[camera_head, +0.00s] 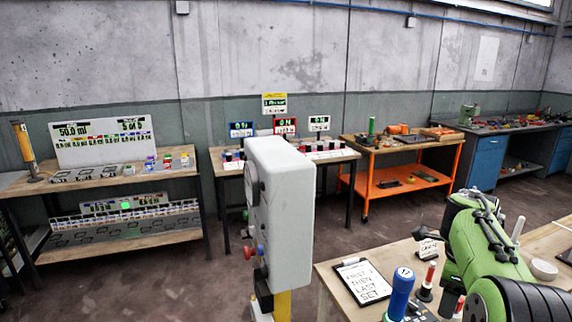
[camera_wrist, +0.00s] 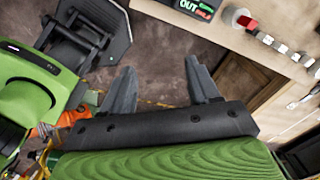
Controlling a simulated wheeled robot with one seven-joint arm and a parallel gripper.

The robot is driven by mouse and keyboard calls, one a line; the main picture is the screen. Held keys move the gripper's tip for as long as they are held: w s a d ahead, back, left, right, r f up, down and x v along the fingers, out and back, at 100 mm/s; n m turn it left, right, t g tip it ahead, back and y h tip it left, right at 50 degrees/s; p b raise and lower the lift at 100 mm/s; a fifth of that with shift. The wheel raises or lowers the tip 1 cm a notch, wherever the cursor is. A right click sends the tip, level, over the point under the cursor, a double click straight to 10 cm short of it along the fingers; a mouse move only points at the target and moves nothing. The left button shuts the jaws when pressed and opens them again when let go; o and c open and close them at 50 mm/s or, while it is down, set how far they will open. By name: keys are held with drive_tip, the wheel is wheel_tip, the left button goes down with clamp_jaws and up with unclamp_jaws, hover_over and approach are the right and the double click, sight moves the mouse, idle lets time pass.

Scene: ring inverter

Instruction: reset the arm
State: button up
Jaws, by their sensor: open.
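My arm (camera_head: 490,240) is green and black and stands bent at the right of the head view, over the near wooden table (camera_head: 335,290). My gripper's fingers do not show clearly in the head view. In the wrist view my gripper (camera_wrist: 160,68) has its two grey fingers spread apart, with nothing between them. Brown floor shows behind the fingers. A table top (camera_wrist: 225,38) lies beyond them at the upper right, apart from the fingers in the picture.
The near table bears a clipboard (camera_head: 364,281), a blue cylinder marked 17 (camera_head: 400,291), a red-topped piece (camera_head: 427,281) and a white bowl (camera_head: 543,270). A pale box (camera_head: 285,215) on a yellow post stands mid-view. Benches line the wall; floor between is open.

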drive_tip(key=s+a+r+n+t+h, duration=0.1)
drive_tip(key=s+a+r+n, duration=0.3)
drive_tip(key=s+a+n, duration=0.25)
drive_tip(key=s+a+r+n+t, duration=0.2)
drive_tip(key=s+a+r+n, duration=0.1)
drive_tip(key=s+a+n, duration=0.3)
drive_tip(key=s+a+f+n+t, duration=0.1)
drive_tip(key=s+a+f+n, duration=0.1)
drive_tip(key=s+n, duration=0.4)
drive_tip(key=s+a+f+n+t+y, duration=0.1)
drive_tip(key=s+a+f+n, duration=0.2)
drive_tip(key=s+n, duration=0.3)
drive_tip(key=shift+s+a+f+n+y+p, duration=0.15)
drive_tip(key=shift+s+a+n+y+p, duration=0.15)
drive_tip(key=shift+a+n, duration=0.35)
drive_tip(key=shift+d, duration=0.15)
